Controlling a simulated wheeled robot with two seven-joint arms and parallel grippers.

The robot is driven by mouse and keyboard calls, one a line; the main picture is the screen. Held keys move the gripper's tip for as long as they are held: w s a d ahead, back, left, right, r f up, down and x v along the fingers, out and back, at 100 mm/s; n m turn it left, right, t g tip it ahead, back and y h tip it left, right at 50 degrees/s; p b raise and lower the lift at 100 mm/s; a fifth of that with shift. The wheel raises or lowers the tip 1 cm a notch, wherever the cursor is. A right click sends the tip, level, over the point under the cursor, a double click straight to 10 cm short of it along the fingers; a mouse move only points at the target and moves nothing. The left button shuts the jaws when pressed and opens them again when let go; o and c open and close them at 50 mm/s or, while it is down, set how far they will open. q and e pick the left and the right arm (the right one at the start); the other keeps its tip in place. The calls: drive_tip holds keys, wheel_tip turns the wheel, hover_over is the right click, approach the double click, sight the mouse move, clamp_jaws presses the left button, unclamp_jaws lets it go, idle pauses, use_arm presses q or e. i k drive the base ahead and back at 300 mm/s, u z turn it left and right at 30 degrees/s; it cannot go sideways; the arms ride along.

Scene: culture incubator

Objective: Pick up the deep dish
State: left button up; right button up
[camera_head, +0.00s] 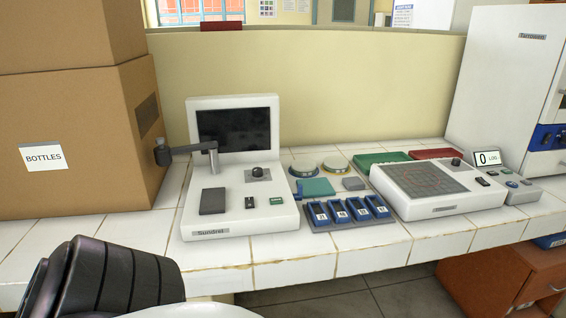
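Two low round dishes sit side by side on the white tiled bench behind the blue-holder rack. One has a blue rim (303,170) and the other has a yellowish rim (336,164). I cannot tell from this view which one is the deep dish. Neither of my grippers is in view. A black ribbed link of my arm shows at the lower left, but its gripper end is out of frame.
A white Sundrel device (240,215) with a side arm stands left of the dishes. A rack (352,224) of several blue holders, a teal pad (316,187), a green tray (383,160), a red tray (432,154) and a white panel device (437,203) surround them. Cardboard boxes (75,115) stand left.

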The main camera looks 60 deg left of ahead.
sight(327, 169)
drive_tip(key=u, duration=2.15)
drive_tip(key=k, duration=1.2)
drive_tip(key=z, duration=0.65)
drive_tip(key=i, duration=1.75)
drive_tip(key=u, duration=0.55)
